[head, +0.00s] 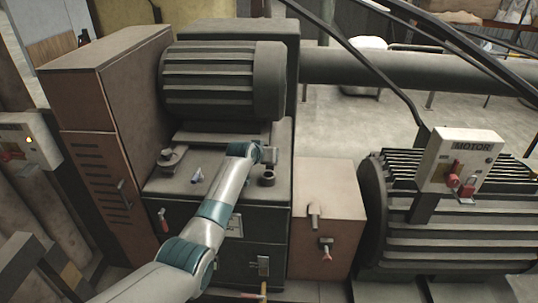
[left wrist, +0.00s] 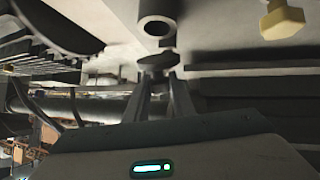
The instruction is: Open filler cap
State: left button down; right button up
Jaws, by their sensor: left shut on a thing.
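My left gripper (head: 267,155) reaches over the dark machine top in the head view. In the left wrist view, its two fingers (left wrist: 160,85) are shut on a dark round cap (left wrist: 158,61). The open filler neck (left wrist: 155,27), a short hollow tube, shows just beyond the cap, which looks apart from it. The filler neck also shows in the head view (head: 267,178), just below the gripper, with its dark opening visible. The cap is hard to make out in the head view. My right gripper is not in view.
A small fitting (head: 170,157) and a pale small part (head: 197,175) are on the machine top left of my arm. A ribbed motor housing (head: 222,80) stands behind. A MOTOR switch box (head: 461,160) is at right. A pale hexagonal piece (left wrist: 282,20) shows in the wrist view.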

pick_arm(q)
jog(key=c, duration=1.5)
grip_release()
jog(key=shift+s+r, duration=0.1)
jog(key=shift+s, duration=0.1)
jog(key=b+v, duration=0.3)
jog(key=v, duration=1.4)
jog(key=shift+a, duration=0.1)
